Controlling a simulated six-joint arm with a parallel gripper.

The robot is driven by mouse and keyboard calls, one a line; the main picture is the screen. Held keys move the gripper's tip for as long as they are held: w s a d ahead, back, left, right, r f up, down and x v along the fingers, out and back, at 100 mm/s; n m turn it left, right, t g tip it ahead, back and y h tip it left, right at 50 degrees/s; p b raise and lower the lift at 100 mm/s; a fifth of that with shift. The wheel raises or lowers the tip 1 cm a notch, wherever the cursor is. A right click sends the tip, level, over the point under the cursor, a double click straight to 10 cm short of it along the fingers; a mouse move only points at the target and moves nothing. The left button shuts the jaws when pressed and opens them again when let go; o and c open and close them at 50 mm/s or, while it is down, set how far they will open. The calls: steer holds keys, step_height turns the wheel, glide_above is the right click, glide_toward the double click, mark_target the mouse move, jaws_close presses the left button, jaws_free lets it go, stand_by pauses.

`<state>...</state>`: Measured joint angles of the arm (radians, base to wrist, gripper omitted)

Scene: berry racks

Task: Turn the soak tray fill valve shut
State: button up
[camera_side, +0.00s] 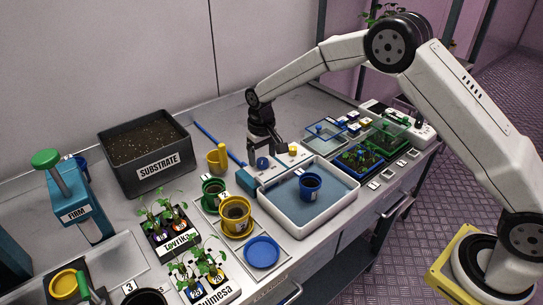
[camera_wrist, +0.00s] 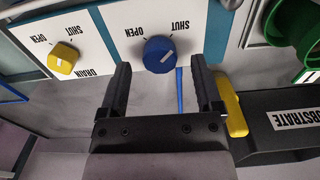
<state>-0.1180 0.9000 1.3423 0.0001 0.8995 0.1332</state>
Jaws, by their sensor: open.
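The soak tray (camera_side: 283,215) is a white basin of bluish water in the side view, with a blue pot (camera_side: 310,187) standing in it. A white valve panel at its back edge carries a blue knob (camera_side: 262,163) and a yellow knob (camera_side: 293,149). In the wrist view the blue knob (camera_wrist: 160,54) lies just beyond and between my fingertips, with upside-down OPEN and SHUT labels. The yellow knob (camera_wrist: 63,57) is labelled DRAIN. My gripper (camera_wrist: 160,68) is open and empty, pointing at the blue knob.
Yellow and green pots stand at the tray's left. Clear boxes with plants are to the right.

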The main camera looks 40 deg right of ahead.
mark_target(265, 161)
steer(key=shift+r, duration=3.2)
steer(key=shift+s+d+r, duration=0.15)
steer(key=shift+s+d, duration=0.05)
steer(key=shift+s, duration=0.2)
steer(key=s+d+t, duration=0.1)
steer(key=s+d, duration=0.2)
steer(key=s, duration=1)
steer(key=s+d+t, duration=0.1)
steer(key=s+d, duration=0.2)
steer(key=s, duration=1)
steer(key=shift+t, duration=0.3)
